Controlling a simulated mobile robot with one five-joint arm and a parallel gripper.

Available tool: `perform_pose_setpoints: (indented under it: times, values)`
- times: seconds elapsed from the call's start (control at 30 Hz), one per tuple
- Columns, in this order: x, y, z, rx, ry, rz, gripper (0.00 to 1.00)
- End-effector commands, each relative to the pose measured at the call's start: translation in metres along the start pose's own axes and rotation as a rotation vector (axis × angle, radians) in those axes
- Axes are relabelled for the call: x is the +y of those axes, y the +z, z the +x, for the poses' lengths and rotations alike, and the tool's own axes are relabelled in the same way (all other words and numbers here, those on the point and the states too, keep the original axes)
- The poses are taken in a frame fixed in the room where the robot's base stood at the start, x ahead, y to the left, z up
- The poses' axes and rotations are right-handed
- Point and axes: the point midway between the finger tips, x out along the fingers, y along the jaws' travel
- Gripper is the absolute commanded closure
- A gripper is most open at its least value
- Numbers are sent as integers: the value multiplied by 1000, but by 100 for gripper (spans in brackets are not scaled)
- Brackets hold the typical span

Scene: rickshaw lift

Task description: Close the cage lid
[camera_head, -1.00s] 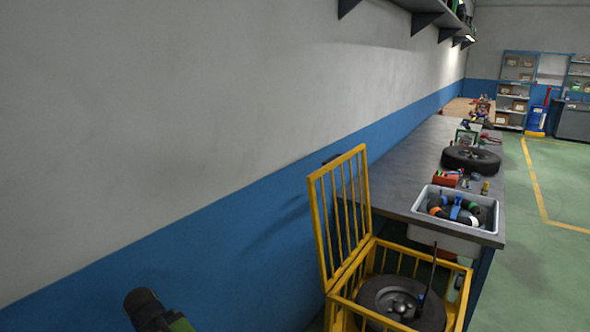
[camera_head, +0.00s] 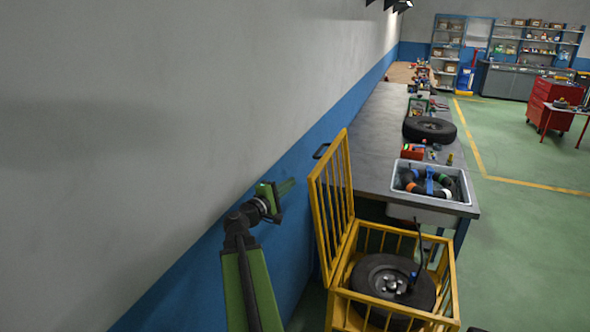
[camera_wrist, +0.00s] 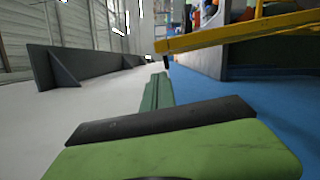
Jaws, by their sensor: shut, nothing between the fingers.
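The yellow cage (camera_head: 452,290) stands on the floor in the head view, with a black tyre (camera_head: 385,283) inside it. Its barred yellow lid (camera_head: 318,205) is open, tilted up on the left side, next to the blue wall. My gripper (camera_head: 287,187) is shut and empty, just left of the lid and apart from it, near the wall. In the wrist view, my green fingers (camera_wrist: 158,90) point forward, and a yellow bar (camera_wrist: 240,33), likely the lid's edge, crosses the upper right.
A dark workbench (camera_head: 372,150) runs away behind the cage. It holds a white basin (camera_head: 460,200), another tyre (camera_head: 430,130) and small tools. The wall (camera_head: 200,130) is close on the left of my arm. Green floor (camera_head: 520,240) is open to the right.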

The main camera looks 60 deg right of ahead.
Motion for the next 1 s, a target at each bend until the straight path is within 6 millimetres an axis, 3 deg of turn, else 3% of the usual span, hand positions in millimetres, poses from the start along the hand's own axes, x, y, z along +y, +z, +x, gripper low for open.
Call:
perform_pose_setpoints:
  times: [0.17,0.4,0.6,1.0]
  values:
    - [0,-2,16,-1,-2,2,100]
    - [0,-3,64,-1,-3,3,100]
    - [-1,-3,91,1,-3,3,100]
    - [-1,-2,98,2,-3,4,100]
